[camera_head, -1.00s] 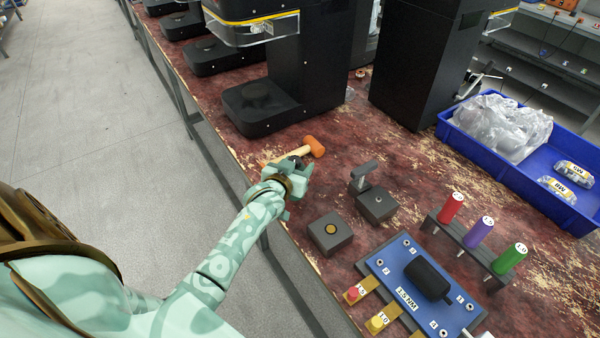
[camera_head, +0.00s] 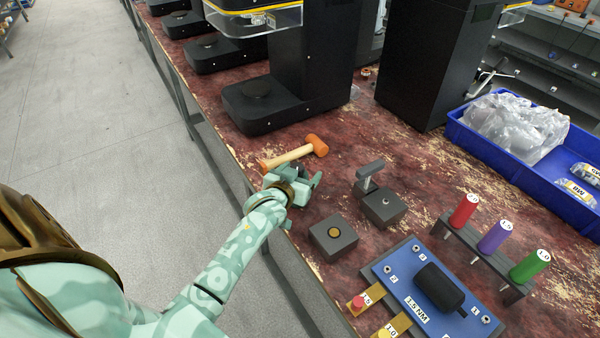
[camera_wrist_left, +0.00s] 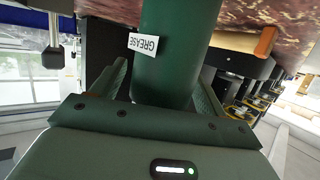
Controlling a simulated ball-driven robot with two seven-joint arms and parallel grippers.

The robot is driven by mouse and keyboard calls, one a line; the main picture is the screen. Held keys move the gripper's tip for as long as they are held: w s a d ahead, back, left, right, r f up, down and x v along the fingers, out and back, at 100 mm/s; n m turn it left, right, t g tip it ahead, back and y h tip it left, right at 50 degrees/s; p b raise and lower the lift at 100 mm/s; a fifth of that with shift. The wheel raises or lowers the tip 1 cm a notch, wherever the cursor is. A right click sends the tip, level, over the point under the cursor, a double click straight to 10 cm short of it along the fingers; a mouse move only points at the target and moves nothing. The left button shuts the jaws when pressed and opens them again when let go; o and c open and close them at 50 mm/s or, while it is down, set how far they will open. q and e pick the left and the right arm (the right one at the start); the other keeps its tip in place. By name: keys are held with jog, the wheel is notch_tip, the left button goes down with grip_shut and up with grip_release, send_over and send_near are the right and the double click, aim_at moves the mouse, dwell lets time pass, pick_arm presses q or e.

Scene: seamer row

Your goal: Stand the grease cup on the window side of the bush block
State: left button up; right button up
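The grease cup (camera_wrist_left: 178,45) is a dark green cylinder with a white GREASE label in the left wrist view. It sits between the fingers of my left gripper (camera_wrist_left: 165,92), which appears shut on it. In the head view my left gripper (camera_head: 312,183) is over the table's near edge, between the mallet and the bush block; the cup is mostly hidden there by the hand. The bush block (camera_head: 321,237) is a dark grey square block with a brass bush in its top, just below and right of the gripper, apart from it. My right gripper is out of view.
A second grey block (camera_head: 392,212) with a T-handled tool (camera_head: 368,172) stands right of the bush block. A wooden mallet (camera_head: 295,155) lies behind the gripper. A blue fixture board (camera_head: 400,285), a rack of coloured handles (camera_head: 468,248) and a blue tray (camera_head: 520,178) stand farther right.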

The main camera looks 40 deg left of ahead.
pick_arm(q)
jog(key=shift+r, duration=0.1)
jog(key=shift+s+d+r+p, duration=0.1)
jog(key=shift+s+r+p, duration=0.1)
jog(key=shift+s+p, duration=0.1)
jog(key=p+v, duration=0.3)
jog(key=v, duration=0.8)
jog(key=shift+p, duration=0.35)
